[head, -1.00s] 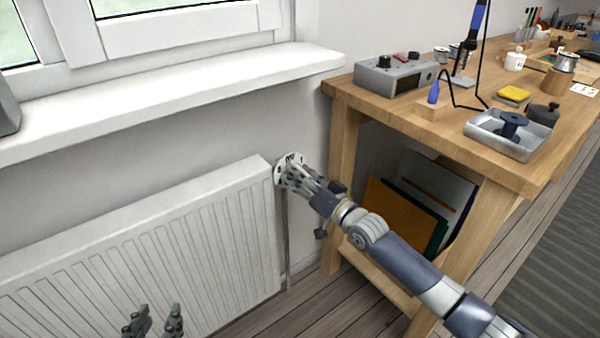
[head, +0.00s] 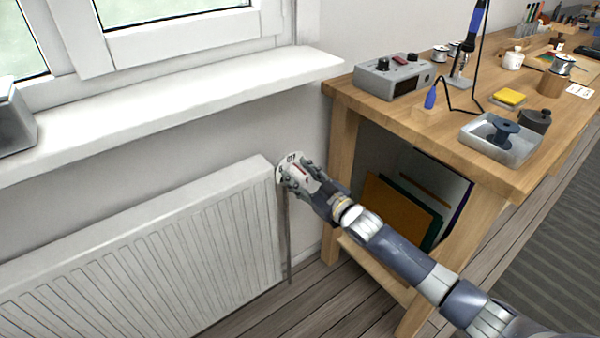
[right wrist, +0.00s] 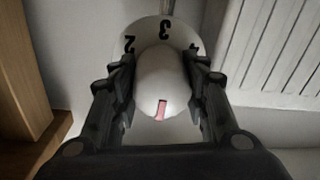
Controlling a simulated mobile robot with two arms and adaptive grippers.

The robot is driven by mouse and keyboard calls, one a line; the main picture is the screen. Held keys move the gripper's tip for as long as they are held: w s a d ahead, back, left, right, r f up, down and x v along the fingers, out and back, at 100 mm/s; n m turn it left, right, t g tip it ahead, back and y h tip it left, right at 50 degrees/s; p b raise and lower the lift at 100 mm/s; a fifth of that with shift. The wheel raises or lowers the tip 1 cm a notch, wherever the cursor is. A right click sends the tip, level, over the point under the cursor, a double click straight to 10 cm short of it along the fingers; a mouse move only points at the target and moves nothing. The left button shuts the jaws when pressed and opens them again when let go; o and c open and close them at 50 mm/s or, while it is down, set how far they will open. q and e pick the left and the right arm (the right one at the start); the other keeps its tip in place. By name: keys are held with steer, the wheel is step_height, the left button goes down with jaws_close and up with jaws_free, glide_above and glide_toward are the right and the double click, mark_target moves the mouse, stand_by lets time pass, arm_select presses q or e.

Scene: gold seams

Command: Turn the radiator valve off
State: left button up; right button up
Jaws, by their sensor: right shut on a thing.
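The radiator valve has a white dial plate (head: 291,158) at the top right corner of the white radiator (head: 150,255). In the right wrist view the dial plate (right wrist: 165,30) shows black digits 2, 3 and 4, with 3 at the top middle. The white rounded knob (right wrist: 162,80) in front of it carries a red mark at its near end. My right gripper (head: 298,177) is shut on the knob, with one finger on each side of it. The left gripper does not show in the head view.
A wooden workbench (head: 435,135) stands right of the radiator, with a grey control box (head: 393,77), a metal tray (head: 497,145) and other tools on top. Boards (head: 400,210) lean beneath it. A white windowsill (head: 180,105) overhangs the radiator.

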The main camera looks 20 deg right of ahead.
steer(key=shift+f+n, duration=0.15)
steer(key=shift+n, duration=0.15)
steer(key=o, duration=1)
steer(key=shift+o, duration=0.2)
steer(key=shift+s, duration=0.1)
steer(key=v, duration=1.2)
